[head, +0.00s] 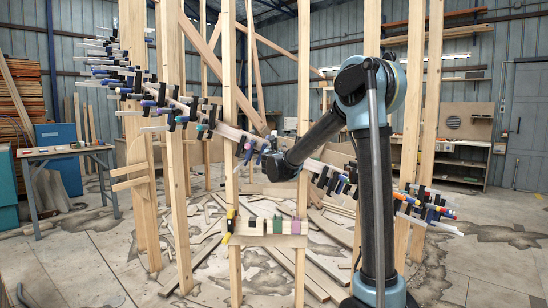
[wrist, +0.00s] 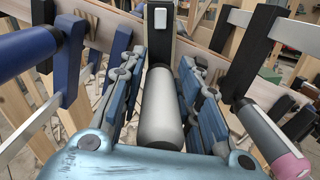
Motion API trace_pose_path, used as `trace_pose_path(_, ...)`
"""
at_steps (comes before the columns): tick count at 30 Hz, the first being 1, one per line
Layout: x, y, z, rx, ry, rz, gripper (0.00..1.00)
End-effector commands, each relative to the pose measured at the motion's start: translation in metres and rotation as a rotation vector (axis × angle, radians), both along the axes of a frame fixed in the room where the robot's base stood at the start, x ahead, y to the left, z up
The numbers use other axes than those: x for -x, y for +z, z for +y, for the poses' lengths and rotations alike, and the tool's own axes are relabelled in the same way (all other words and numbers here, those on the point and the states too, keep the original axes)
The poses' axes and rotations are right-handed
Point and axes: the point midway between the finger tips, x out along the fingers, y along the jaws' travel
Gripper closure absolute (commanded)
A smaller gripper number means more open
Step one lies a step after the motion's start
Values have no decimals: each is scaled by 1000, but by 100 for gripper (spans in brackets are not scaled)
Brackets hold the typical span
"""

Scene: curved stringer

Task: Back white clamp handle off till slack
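The white clamp handle (wrist: 160,105) is a pale grey-white cylinder pointing toward the wrist camera. The black clamp body (wrist: 158,52) is beyond it, with a small white pad (wrist: 160,18) near the top. My gripper (wrist: 156,82) has its blue-padded fingers on either side of the handle. The fingers look open, with narrow gaps to the handle; contact low down cannot be judged. In the head view, my arm reaches the row of clamps on the curved wooden stringer (head: 228,131), and the clamp handle there cannot be told apart.
A blue-handled clamp (wrist: 28,48) is close on the left of my gripper. A clamp with a grey and pink handle (wrist: 265,130) is close on the right. Wooden posts (head: 303,90) stand around the stringer. A small board with colored blocks (head: 265,227) is below it.

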Motion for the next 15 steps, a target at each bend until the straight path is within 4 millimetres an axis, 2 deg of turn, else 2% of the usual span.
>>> trace_pose_path(11, 1, 0, 0, 0, 0, 0, 56)
trace_pose_path(15, 10, 0, 0, 0, 1, 0, 56)
